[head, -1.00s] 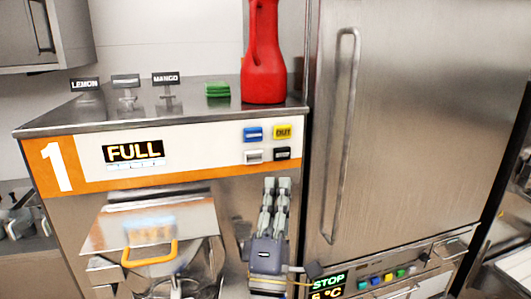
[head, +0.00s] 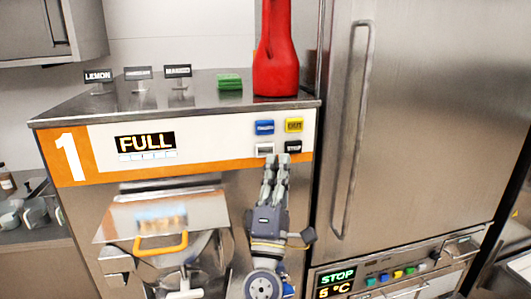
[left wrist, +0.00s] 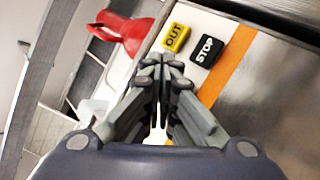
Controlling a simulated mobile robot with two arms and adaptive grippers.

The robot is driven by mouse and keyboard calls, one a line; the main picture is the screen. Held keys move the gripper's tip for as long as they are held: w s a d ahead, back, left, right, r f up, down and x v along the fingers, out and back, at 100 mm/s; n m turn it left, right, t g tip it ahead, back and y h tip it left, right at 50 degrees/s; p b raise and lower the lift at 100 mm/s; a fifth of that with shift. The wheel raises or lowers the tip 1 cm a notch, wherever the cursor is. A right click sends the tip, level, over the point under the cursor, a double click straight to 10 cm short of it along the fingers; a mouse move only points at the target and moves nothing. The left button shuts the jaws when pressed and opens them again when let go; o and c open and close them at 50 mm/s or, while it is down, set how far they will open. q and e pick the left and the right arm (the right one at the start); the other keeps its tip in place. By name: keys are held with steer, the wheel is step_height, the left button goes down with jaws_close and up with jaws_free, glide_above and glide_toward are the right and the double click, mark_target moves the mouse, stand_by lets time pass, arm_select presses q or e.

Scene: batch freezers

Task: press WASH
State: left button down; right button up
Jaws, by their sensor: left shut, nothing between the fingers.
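The machine front marked 1 has a cluster of buttons: a blue one (head: 264,127), a yellow OUT button (head: 294,125), a white one (head: 264,149) and a black STOP button (head: 293,147). The white and blue labels are too small to read; no WASH label is legible. My left gripper (head: 277,157) is shut and empty, pointing up, fingertips at the lower edge of the cluster, just below and between the white and STOP buttons. Contact cannot be told. In the left wrist view, OUT (left wrist: 176,38) and STOP (left wrist: 207,50) show beyond the fingertips (left wrist: 165,68); the other buttons are hidden.
A FULL display (head: 146,143) sits left on the panel. A red jug (head: 276,60) and a green stack (head: 230,82) stand on top of the machine. An orange-handled lid (head: 160,244) is lower left. A steel cabinet (head: 430,110) with a long handle is at the right.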

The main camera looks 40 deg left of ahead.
arm_select(q)
steer(key=shift+w+a, duration=0.9)
steer(key=shift+a, duration=0.15)
stand_by(0.8)
steer(key=shift+w+a, duration=0.3)
steer(key=shift+w+a, duration=0.3)
steer(key=shift+a, duration=0.1)
stand_by(0.8)
stand_by(0.3)
steer(key=shift+s+d, duration=0.65)
steer(key=shift+d, duration=0.05)
steer(key=shift+s+d+p, duration=0.6)
steer(key=shift+s+d, duration=1)
steer(key=shift+d, duration=0.3)
